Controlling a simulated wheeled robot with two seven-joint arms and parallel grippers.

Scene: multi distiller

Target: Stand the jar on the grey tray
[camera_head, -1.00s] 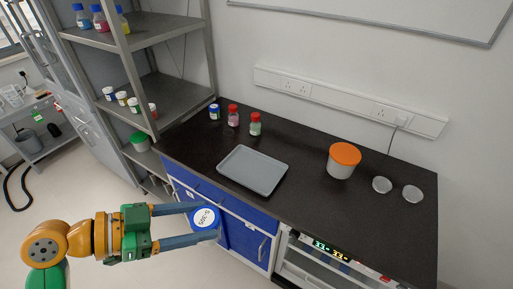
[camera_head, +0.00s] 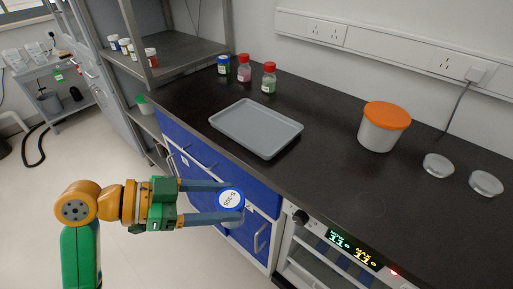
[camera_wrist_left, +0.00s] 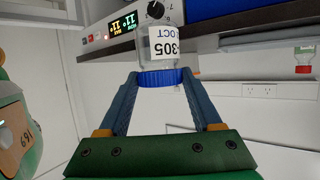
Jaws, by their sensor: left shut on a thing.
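The jar (camera_head: 231,200) is held in my left gripper (camera_head: 229,203), in front of the blue drawers and below the bench top. It has a blue lid with a white label on top. In the left wrist view the jar (camera_wrist_left: 163,48) is clear with a white side label, and the fingers of my left gripper (camera_wrist_left: 160,80) are shut on its blue lid. The grey tray (camera_head: 256,127) lies flat and empty on the black bench, apart from the jar and further back. My right gripper is not in view.
Behind the tray stand a blue-lidded bottle (camera_head: 224,65) and two red-lidded bottles (camera_head: 244,68) (camera_head: 268,78). An orange-lidded tub (camera_head: 383,127) and two grey discs (camera_head: 438,165) (camera_head: 486,183) are on the right. A metal shelf (camera_head: 180,55) stands at the left. Bench between tray and tub is clear.

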